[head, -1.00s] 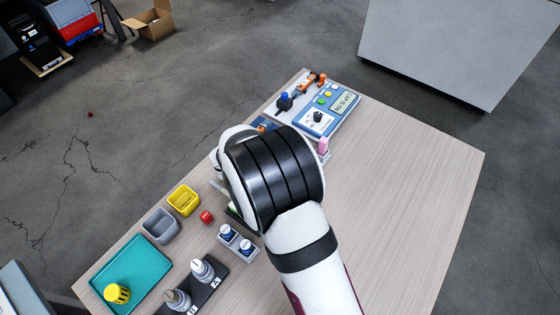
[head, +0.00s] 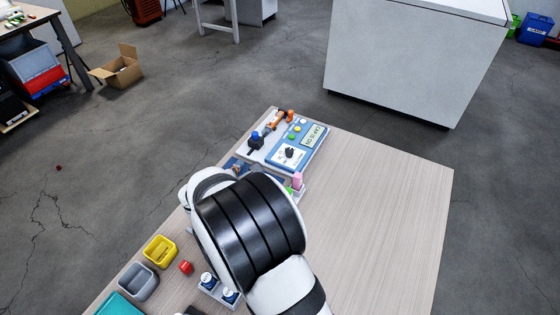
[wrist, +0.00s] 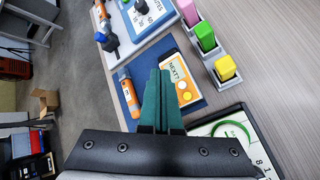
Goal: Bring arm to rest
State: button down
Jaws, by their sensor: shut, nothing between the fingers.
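My gripper (wrist: 159,78) shows in the wrist view as two teal fingers pressed together with nothing between them. It is above a dark blue mat (wrist: 130,95) with an orange-and-grey cylinder (wrist: 125,86) and an orange-and-white device (wrist: 182,80) with a "NEXT?" screen. I cannot tell its exact height. In the head view my arm's black-and-white wrist (head: 250,225) hangs over the left part of the wooden table (head: 380,200) and hides the fingers.
A control panel (head: 290,153) with a dial stands at the table's far end. Pink, green and yellow blocks (wrist: 225,68) stand in holders. The table's right side is clear.

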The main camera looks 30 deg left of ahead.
jog(key=d+r+m+g+h, duration=0.1)
jog(key=d+r+m+h, duration=0.15)
jog(key=d+m, duration=0.45)
jog(key=w+d+r+m+g+h, duration=0.1)
jog(key=d+r+m+g, duration=0.2)
jog(key=d, duration=0.8)
jog(key=d+r+m+h, duration=0.2)
jog(key=d+r+m, duration=0.2)
jog(key=d, duration=0.4)
jog(key=s+d+r+m+g+y, duration=0.2)
jog(key=s+d+r+m+g, duration=0.15)
jog(key=s+d+m, duration=0.8)
jog(key=s+a+f+m+g+y, duration=0.1)
jog(key=s+m+y, duration=0.3)
jog(key=s+m, duration=0.4)
jog(key=s+g, duration=0.1)
jog(key=s, duration=0.3)
jog(key=shift+a, duration=0.15)
